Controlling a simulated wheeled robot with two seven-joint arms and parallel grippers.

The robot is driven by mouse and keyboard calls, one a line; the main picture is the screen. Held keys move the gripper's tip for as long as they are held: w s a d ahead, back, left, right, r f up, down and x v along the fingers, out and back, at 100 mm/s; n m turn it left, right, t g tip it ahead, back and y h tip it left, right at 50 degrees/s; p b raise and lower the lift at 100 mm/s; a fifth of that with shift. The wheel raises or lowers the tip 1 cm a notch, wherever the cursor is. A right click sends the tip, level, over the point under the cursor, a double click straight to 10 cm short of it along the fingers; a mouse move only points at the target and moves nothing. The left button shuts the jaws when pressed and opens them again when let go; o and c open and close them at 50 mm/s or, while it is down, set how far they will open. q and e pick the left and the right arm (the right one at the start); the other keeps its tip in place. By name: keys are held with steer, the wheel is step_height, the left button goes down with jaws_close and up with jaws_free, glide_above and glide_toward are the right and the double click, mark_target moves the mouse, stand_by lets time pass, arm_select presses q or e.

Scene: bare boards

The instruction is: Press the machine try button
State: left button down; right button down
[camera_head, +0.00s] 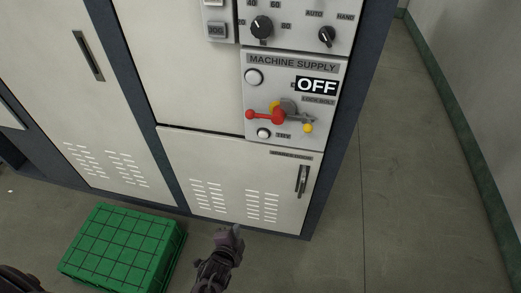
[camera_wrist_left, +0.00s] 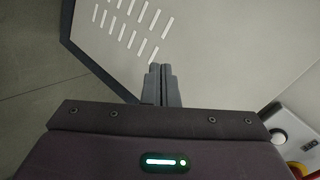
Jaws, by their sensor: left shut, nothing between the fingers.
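The grey-white machine supply panel (camera_head: 290,100) is on the cabinet front, with a black OFF sign at its upper right. A round white button (camera_head: 253,77) sits at its upper left. A smaller round white button (camera_head: 264,133) sits at the bottom, beside a label too small to read surely. A red-handled lever (camera_head: 265,116) lies between them. My left gripper (camera_head: 237,230) is shut and empty, low in front of the cabinet and well below the panel. In the left wrist view its closed fingers (camera_wrist_left: 160,68) point toward the slotted door; a white button (camera_wrist_left: 278,138) shows at right.
The lower cabinet door (camera_head: 235,185) has vent slots and a vertical handle (camera_head: 302,180). A green crate (camera_head: 122,245) stands on the floor at lower left. A panel with black knobs (camera_head: 262,26) is above. The floor to the right is clear.

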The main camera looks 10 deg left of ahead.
mark_target(263, 136)
arm_select(q)
steer(key=w+d+r+m+t+b, duration=0.1)
steer(key=d+r+m+t, duration=0.1)
steer(key=r, duration=1)
steer(key=w+d+r+m+t+b, duration=0.1)
steer(key=r+t, duration=0.3)
steer(key=r, duration=0.8)
steer(key=shift+w+d+m+b, duration=0.4)
steer(key=shift+d+m+b, duration=0.2)
steer(key=shift+d+m, duration=0.1)
steer(key=w, duration=1.4)
